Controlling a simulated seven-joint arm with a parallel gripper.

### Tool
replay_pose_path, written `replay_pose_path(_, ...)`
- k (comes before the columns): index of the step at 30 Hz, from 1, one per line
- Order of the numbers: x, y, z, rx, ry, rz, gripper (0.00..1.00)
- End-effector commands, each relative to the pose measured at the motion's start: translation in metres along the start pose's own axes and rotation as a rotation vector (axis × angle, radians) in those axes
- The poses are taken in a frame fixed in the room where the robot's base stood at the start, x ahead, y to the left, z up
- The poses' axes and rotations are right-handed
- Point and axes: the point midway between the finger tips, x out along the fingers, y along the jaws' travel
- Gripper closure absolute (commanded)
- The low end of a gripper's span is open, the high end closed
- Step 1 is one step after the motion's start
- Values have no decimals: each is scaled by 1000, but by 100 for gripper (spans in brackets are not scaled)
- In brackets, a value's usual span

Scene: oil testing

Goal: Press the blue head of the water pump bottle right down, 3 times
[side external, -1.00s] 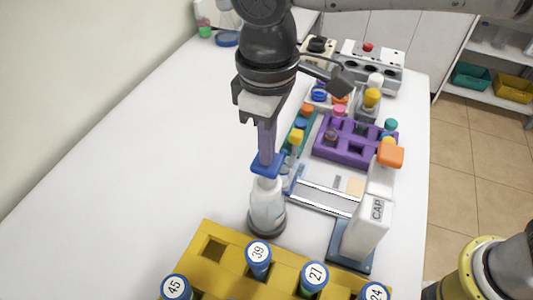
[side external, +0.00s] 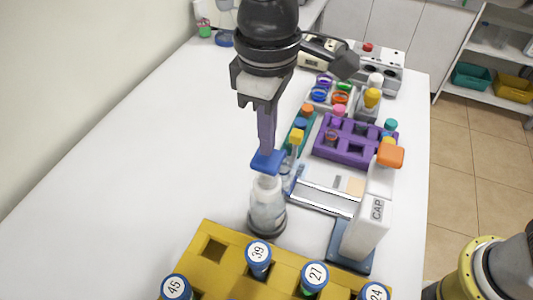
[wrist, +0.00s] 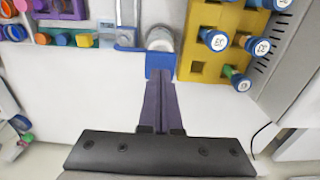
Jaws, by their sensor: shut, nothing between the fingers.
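The water pump bottle (side external: 267,207) stands upright on the white table, clear with a white collar, a dark base and a blue head (side external: 267,162) on top. My gripper (side external: 267,149) points down over the blue head with its fingers shut and empty. The fingertips are at the top of the head; I cannot tell if they touch or sit just above it. In the wrist view the blue head (wrist: 160,62) is at the fingertips (wrist: 160,76), with the white bottle (wrist: 160,38) partly hidden behind it.
A yellow rack (side external: 222,272) with numbered blue-capped vials is close in front of the bottle. A white CAP device (side external: 368,228) with an orange top stands to the right. A purple rack (side external: 348,153) is behind right. The table left of the bottle is clear.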

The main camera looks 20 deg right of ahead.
Motion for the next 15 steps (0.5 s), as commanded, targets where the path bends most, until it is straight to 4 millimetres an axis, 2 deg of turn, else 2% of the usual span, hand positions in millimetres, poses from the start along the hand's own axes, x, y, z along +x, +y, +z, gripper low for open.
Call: replay_pose_path(15,16,0,0,0,0,0,100)
